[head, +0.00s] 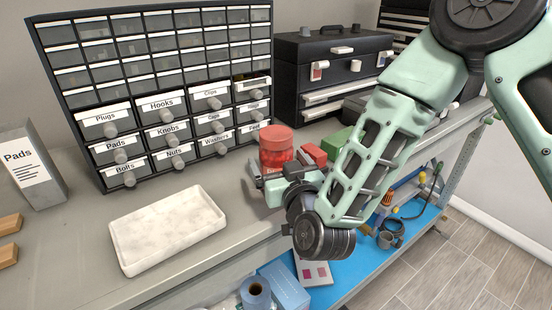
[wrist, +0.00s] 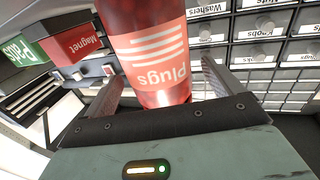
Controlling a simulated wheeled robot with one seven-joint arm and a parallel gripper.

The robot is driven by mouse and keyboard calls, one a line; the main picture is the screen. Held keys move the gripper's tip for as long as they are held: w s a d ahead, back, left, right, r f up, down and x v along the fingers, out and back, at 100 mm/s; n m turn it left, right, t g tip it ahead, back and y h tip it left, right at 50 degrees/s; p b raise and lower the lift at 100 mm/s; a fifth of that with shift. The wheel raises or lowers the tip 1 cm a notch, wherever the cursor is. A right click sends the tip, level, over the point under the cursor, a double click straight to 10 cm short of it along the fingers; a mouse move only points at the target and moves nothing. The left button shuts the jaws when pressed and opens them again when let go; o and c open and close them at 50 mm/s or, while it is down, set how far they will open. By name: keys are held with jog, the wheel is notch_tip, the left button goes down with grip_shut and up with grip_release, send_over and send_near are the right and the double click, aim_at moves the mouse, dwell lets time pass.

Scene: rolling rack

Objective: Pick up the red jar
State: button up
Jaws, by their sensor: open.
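The red jar (head: 276,150) stands upright on the grey rack top, in front of the drawer cabinet's right end. In the wrist view the jar (wrist: 150,50) carries a white-lettered "Plugs" label and shows between the two fingers. My gripper (head: 258,176) is at the jar's near side, low down; my wrist and arm come in from the right. In the wrist view my gripper (wrist: 160,85) is open, one finger on each side of the jar, with gaps visible. Whether either finger touches the jar cannot be told.
A labelled drawer cabinet (head: 165,90) stands behind. A white tray (head: 168,228) lies at left front. Red and green boxes, the red one marked "Magnet" (wrist: 84,46), stand close beside the jar. A black toolbox (head: 333,65) is behind right. A blue lower shelf (head: 345,272) holds several items.

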jog(key=shift+x, duration=0.95)
jog(key=shift+r, duration=0.1)
jog(key=c, duration=1.3)
